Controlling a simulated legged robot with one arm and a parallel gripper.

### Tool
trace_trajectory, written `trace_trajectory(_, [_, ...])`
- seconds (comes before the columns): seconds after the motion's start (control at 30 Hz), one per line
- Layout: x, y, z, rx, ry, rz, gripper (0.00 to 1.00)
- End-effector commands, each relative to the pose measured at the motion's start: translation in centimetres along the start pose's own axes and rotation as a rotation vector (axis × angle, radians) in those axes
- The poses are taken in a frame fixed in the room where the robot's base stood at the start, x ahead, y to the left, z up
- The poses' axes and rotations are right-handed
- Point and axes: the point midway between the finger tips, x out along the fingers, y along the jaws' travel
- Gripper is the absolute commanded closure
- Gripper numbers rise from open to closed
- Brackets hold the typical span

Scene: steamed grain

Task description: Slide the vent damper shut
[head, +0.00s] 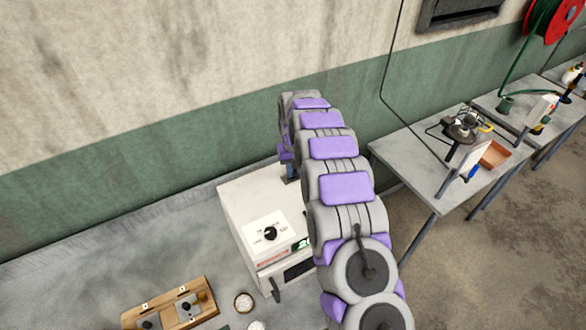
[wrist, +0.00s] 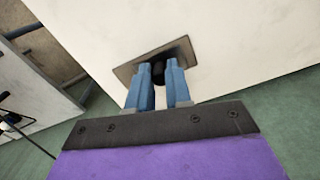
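The vent damper shows in the wrist view as a dark metal plate (wrist: 128,72) on a face of the white box. A small dark knob (wrist: 158,72) stands out from it. My gripper (wrist: 159,68) has its two blue fingers on either side of the knob, with the knob filling the narrow gap between them. The white box (head: 240,205) stands on the grey counter in the head view, with a dial on top. There the damper is hidden, and my arm covers the box's right side. Only a bit of blue finger shows behind the box.
A wooden tray (head: 170,305) with metal fittings and small round dishes (head: 243,302) sit on the counter in front of the box. A stained wall rises behind. A separate metal table (head: 425,165) with a burner stands to the right, across a floor gap.

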Motion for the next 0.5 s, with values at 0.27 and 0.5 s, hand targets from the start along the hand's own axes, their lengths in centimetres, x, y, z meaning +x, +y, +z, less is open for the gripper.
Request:
trace_trajectory(0.27, [0.01,-0.14,-0.04,-0.001,-0.001,0.002,1.0])
trace_trajectory(0.5, [0.01,-0.2,-0.09,-0.001,-0.001,0.003,1.0])
